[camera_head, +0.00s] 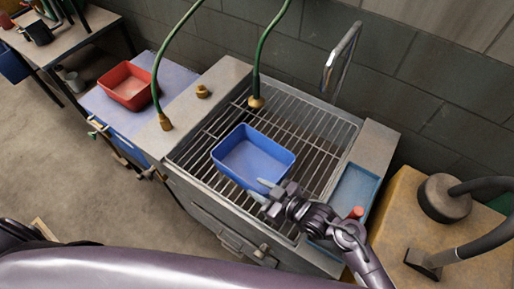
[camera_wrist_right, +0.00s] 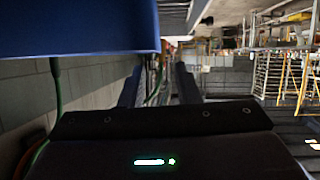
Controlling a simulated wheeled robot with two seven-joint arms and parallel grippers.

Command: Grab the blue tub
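The blue tub (camera_head: 254,158) stands upright on the metal grate of the sink-like bench, its open top facing up. In the right wrist view, the tub's blue wall (camera_wrist_right: 75,28) fills the upper left, close to the fingers. My right gripper (camera_head: 261,190) is at the tub's near right corner. Whether a finger touches the tub cannot be told. My left gripper is not in view.
The grate (camera_head: 313,127) is free around the tub's back and right. Two green hoses with brass ends (camera_head: 256,101) hang over the bench. A red tub (camera_head: 129,86) stands on the blue surface at left. A blue tray (camera_head: 355,188) and a yellowish block (camera_head: 400,215) are at right.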

